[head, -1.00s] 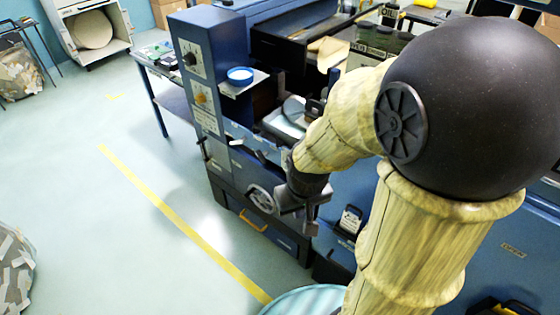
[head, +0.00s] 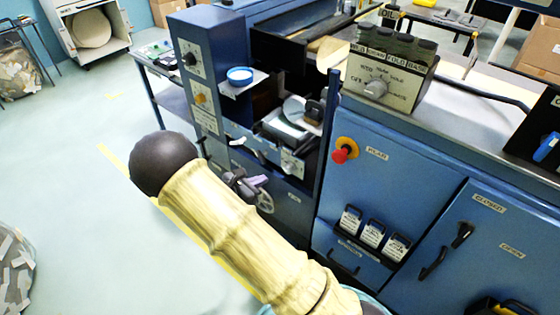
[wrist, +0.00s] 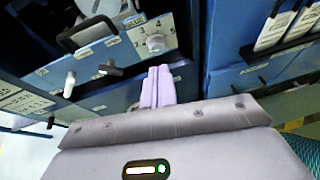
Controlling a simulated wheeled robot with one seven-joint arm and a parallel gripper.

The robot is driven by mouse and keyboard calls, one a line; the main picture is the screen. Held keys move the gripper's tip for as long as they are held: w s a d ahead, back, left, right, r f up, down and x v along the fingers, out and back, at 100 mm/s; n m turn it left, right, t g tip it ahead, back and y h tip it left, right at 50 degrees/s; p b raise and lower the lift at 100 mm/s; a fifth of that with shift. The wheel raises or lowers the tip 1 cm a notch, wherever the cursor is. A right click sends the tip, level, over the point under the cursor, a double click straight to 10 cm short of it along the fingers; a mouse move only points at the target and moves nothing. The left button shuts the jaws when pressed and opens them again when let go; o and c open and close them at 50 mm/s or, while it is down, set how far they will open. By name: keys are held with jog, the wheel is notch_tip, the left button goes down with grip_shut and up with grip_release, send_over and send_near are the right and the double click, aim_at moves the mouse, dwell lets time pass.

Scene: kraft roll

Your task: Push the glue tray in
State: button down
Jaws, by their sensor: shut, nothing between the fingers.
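A pale tray-like unit (head: 287,128) juts from the open bay of the blue machine in the head view. A front plate with a numbered dial (head: 291,164) is below it; the dial also shows in the wrist view (wrist: 153,42). No readable label confirms that this is the glue tray. My gripper (head: 262,180) is in front of the machine, below and left of the dial in the head view. Its lilac fingers (wrist: 157,88) are shut and empty, pointing towards the dial plate in the wrist view. I cannot tell whether they touch anything.
A control panel with a red knob (head: 340,155) and black-handled tags (head: 372,234) is right of the bay. A blue-rimmed dish (head: 240,76) sits on a ledge above.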

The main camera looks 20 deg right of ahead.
aim_at(286, 157)
jog(key=shift+w+a+f+n+t, duration=0.2)
jog(key=shift+w+a+n+t, duration=0.6)
jog(key=shift+a+n, duration=0.15)
jog(key=p+x, duration=0.1)
jog(key=x, duration=0.3)
jog(key=p+x, duration=0.1)
jog(key=x, duration=0.4)
jog(key=r+p+x, duration=0.1)
jog(key=x, duration=0.3)
jog(key=shift+w+d, duration=0.2)
jog(key=shift+d, duration=0.3)
jog(key=shift+w, duration=0.15)
